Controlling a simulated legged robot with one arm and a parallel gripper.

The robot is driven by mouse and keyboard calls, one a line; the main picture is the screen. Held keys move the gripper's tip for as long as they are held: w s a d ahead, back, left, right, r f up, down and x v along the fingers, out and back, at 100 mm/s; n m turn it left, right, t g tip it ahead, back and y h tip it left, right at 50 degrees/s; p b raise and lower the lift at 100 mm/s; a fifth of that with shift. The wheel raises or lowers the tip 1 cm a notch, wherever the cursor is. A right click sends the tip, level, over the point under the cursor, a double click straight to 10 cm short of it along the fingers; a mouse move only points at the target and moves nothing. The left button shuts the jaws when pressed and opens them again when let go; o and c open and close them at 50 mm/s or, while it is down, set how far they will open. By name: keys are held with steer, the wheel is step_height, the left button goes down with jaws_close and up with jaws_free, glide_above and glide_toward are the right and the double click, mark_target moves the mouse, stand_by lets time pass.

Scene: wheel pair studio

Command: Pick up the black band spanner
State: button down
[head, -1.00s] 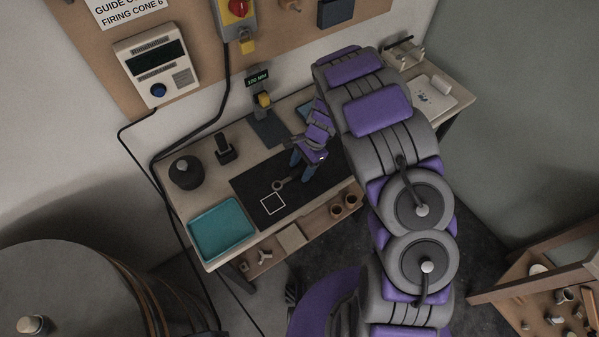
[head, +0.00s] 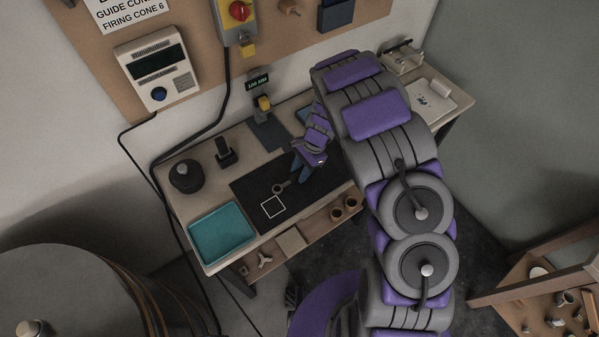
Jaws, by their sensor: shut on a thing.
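The black band spanner (head: 279,188) lies on or just above the dark mat (head: 250,188), its ring end to the left beside a white square outline. Its handle runs up and right to my gripper (head: 299,177). My gripper points down over the mat with its blue fingers close together, shut on the handle end. The fingers hide that end of the handle. I cannot tell whether the spanner is clear of the mat.
A teal tray (head: 222,233) sits at the bench's left front. A dark round pot (head: 185,176) and a small black stand (head: 225,153) are behind it. A yellow-topped device (head: 263,104) stands at the back. Cups (head: 337,213) sit on the lower shelf.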

mark_target(296, 174)
step_height(296, 174, up, 4)
steer(key=shift+f+p, duration=0.25)
steer(key=shift+p, duration=0.45)
steer(key=s+d+r+p, duration=0.1)
steer(key=s+p, duration=0.1)
steer(key=s, duration=1.4)
steer(key=shift+d+r, duration=0.15)
steer(key=shift+r, duration=0.1)
steer(key=c, duration=1.5)
jaws_free()
jaws_close()
